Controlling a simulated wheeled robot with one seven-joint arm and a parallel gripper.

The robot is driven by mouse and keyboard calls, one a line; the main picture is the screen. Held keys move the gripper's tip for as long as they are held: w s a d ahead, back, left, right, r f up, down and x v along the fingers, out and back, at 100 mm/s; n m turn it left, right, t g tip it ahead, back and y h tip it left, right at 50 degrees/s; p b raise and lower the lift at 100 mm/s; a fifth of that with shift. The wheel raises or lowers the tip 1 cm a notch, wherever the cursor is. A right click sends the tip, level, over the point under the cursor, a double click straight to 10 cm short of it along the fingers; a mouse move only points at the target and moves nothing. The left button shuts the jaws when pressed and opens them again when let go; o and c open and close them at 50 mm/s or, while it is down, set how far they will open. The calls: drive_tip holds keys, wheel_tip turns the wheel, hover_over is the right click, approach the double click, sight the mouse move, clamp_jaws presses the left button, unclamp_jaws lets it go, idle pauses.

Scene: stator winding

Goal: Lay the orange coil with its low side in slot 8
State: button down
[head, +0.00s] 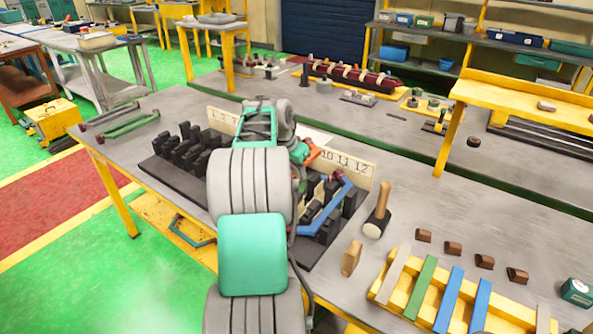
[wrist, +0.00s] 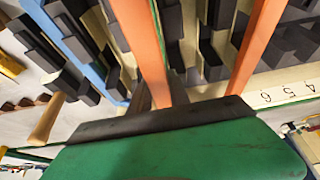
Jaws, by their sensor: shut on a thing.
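The orange coil shows in the wrist view as two long orange legs, one near the middle (wrist: 138,40) and one to the right (wrist: 258,40). Both pass over the dark slotted stator block (wrist: 195,60); whether either lies in a slot I cannot tell. My gripper (wrist: 150,100) is shut on the coil; its green body hides the near end. In the head view, only a small orange piece of the coil (head: 311,152) shows beside my gripper (head: 299,155), over the stator block (head: 180,155). My arm covers the middle slots. The number board (head: 350,163) reads 10, 11, 12 at right; slot 8's number is hidden.
A blue coil (head: 328,208) lies at the right end of the block. A mallet (head: 378,212), a wooden block (head: 352,257) and several brown wedges (head: 453,248) lie further right. A yellow rack (head: 390,289) holds green and blue pieces. A green coil (head: 132,125) lies at the left.

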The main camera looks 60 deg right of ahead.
sight(296, 189)
drive_tip(key=shift+f, duration=0.3)
drive_tip(key=shift+f+b, duration=2.2)
drive_tip(key=shift+f, duration=0.4)
drive_tip(key=shift+s+a+f+b, duration=0.1)
drive_tip(key=shift+a+f+b, duration=0.1)
drive_tip(key=shift+f, duration=0.25)
drive_tip(key=shift+a+f+b, duration=0.1)
drive_tip(key=shift+f+b, duration=0.1)
drive_tip(key=shift+f, duration=0.3)
drive_tip(key=c, duration=1.4)
unclamp_jaws()
drive_tip(key=shift+o, duration=1.3)
drive_tip(key=shift+d+f, duration=0.1)
drive_tip(key=shift+d, duration=0.1)
drive_tip(key=shift+a+r, duration=0.1)
drive_tip(key=shift+r, duration=0.15)
drive_tip(key=shift+r, duration=0.2)
